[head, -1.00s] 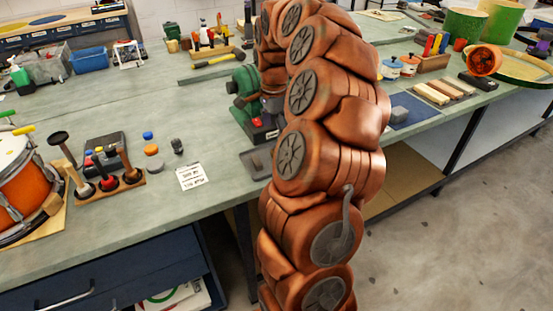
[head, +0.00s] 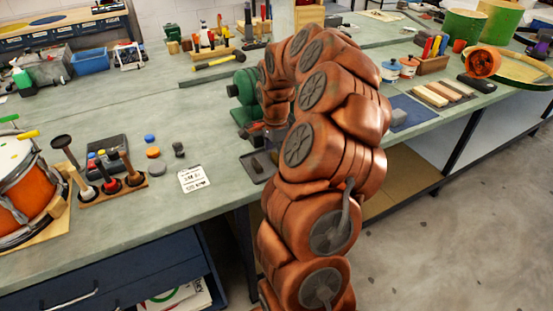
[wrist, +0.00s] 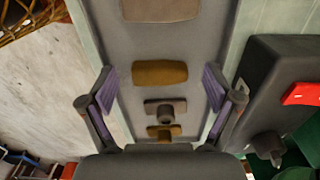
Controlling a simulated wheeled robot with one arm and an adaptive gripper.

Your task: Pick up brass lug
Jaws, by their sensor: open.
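In the wrist view a brass-coloured block (wrist: 160,73) lies on a long grey tray (wrist: 205,45), between the fingertips of my gripper (wrist: 160,82). It is probably the brass lug. My gripper is open, with one finger on each side of the block and nothing held. Nearer the palm lie a small grey-brown piece (wrist: 165,110) and a small brass-coloured piece (wrist: 164,131). A paler tan piece (wrist: 160,8) lies at the top.
A green vise (head: 243,92) stands behind the tray. A white card (head: 193,179) and a rack of mallets (head: 115,188) are to the left.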

